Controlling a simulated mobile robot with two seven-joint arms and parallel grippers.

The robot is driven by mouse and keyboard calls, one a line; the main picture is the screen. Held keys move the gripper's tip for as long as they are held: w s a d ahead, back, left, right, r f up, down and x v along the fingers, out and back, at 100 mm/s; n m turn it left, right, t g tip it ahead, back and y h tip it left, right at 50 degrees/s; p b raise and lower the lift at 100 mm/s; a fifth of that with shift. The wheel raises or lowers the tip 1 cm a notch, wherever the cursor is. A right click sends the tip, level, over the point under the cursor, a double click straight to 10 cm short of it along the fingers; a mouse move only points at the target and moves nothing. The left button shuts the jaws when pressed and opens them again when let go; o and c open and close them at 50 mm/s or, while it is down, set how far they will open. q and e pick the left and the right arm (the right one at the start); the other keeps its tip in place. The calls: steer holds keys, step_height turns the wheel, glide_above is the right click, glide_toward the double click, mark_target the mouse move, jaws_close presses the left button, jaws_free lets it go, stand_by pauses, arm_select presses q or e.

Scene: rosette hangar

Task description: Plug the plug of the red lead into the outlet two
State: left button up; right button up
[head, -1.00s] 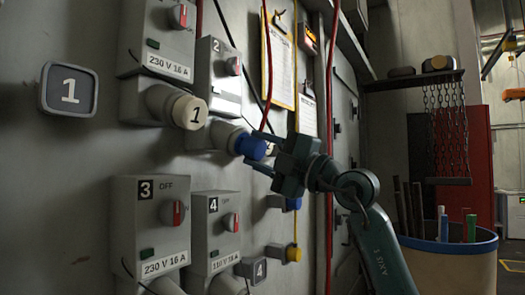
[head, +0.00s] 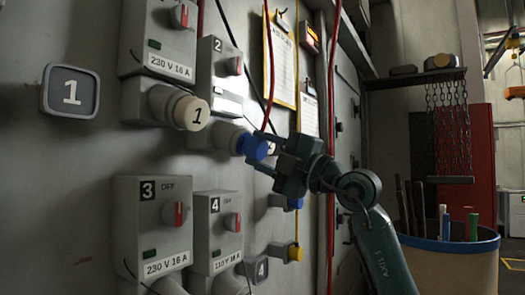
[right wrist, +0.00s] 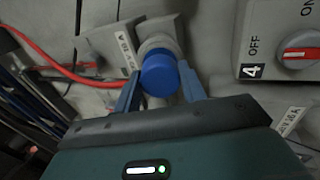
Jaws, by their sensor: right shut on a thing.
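Outlet two (head: 223,136) is a grey round socket under the box marked 2, in the middle of the head view. A blue plug (head: 251,148) sits at its mouth, in line with it. My right gripper (head: 258,150) is shut on this plug, coming from the right. In the right wrist view the blue plug (right wrist: 160,75) stands between both fingers, with the grey socket collar right behind it. The red lead (head: 270,65) hangs from above down to the gripper; its join with the plug is hidden. How deep the plug sits I cannot tell. My left gripper is out of view.
Outlet one (head: 187,110), with a cream cap, is at the left. Boxes 3 (head: 152,225) and 4 (head: 216,230) are below. Another blue plug (head: 294,203) and a yellow one (head: 294,254) sit on the wall. A tub (head: 445,262) stands at the right.

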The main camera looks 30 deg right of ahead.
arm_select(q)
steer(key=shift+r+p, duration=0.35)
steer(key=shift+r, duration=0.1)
arm_select(e)
steer(key=shift+w+a+r, duration=0.2)
steer(key=shift+w, duration=0.2)
steer(key=o, duration=1.4)
steer(key=shift+s+d+f, duration=0.1)
steer(key=shift+s+f, duration=0.05)
steer(key=shift+f, duration=0.05)
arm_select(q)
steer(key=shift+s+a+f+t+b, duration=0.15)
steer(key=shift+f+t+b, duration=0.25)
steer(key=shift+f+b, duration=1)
arm_select(e)
steer(key=shift+b+v, duration=0.5)
steer(key=shift+v, duration=5.85)
